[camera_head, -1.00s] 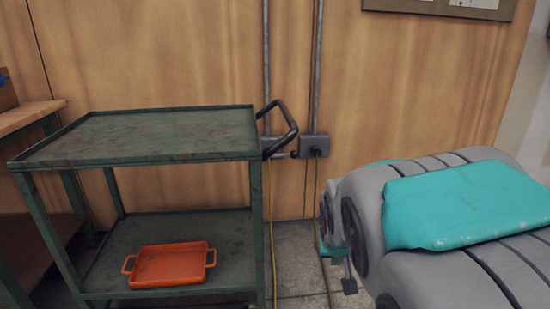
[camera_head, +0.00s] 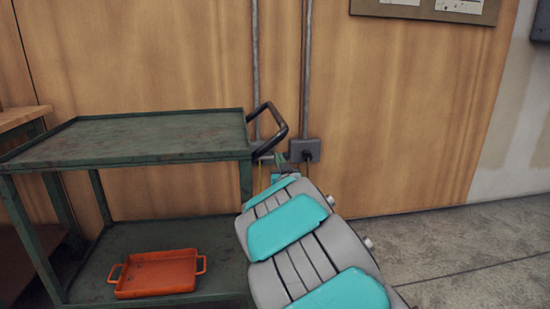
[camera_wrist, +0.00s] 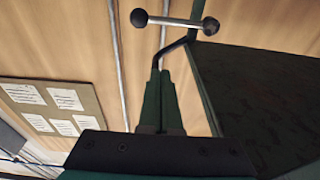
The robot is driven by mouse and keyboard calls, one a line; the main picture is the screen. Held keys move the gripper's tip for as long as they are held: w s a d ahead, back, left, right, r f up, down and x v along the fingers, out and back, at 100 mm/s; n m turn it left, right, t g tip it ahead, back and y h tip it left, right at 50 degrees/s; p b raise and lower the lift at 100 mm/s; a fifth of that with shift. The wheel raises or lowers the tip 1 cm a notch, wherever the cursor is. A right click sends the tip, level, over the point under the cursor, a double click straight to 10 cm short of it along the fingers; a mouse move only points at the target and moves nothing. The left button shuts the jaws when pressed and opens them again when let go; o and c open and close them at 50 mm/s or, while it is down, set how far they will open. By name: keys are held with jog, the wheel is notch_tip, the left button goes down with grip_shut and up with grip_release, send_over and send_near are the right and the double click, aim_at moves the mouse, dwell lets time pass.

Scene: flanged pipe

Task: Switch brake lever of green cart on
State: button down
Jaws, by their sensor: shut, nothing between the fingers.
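The green cart (camera_head: 130,140) stands at left in the head view, with its black push handle (camera_head: 277,118) at its right end. In the wrist view, the brake lever is a pale bar (camera_wrist: 175,21) with a dark knob at each end, near the cart's corner. The cart's dark surface (camera_wrist: 260,90) fills the right side there. My gripper (camera_wrist: 159,72) is shut and empty, its fingertips pointing toward the lever with a visible gap in the picture. In the head view, my gripper (camera_head: 282,163) is small, just right of the handle's base, partly hidden by my arm.
An orange tray (camera_head: 158,273) lies on the cart's lower shelf. A wooden wall (camera_head: 400,100) with vertical conduits and an outlet box (camera_head: 305,150) stands close behind. A notice board (camera_wrist: 50,110) hangs on it. Floor (camera_head: 470,255) at right is clear.

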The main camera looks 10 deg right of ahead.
jog(key=r, duration=0.2)
send_over(270, 158)
jog(key=d, duration=0.2)
jog(key=shift+s+a+f, duration=0.1)
jog(key=shift+s+f, duration=0.15)
jog(key=shift+f, duration=0.5)
jog(key=shift+s+a+f, duration=0.1)
jog(key=shift+s+f, duration=0.2)
jog(key=shift+f, duration=0.4)
jog(key=shift+s+a+f, duration=0.1)
jog(key=shift+s+f, duration=0.15)
jog(key=shift+f, duration=0.5)
jog(key=shift+f, duration=0.15)
jog(key=shift+d+f+m, duration=0.1)
jog(key=shift+f+m, duration=0.05)
jog(key=shift+m, duration=0.25)
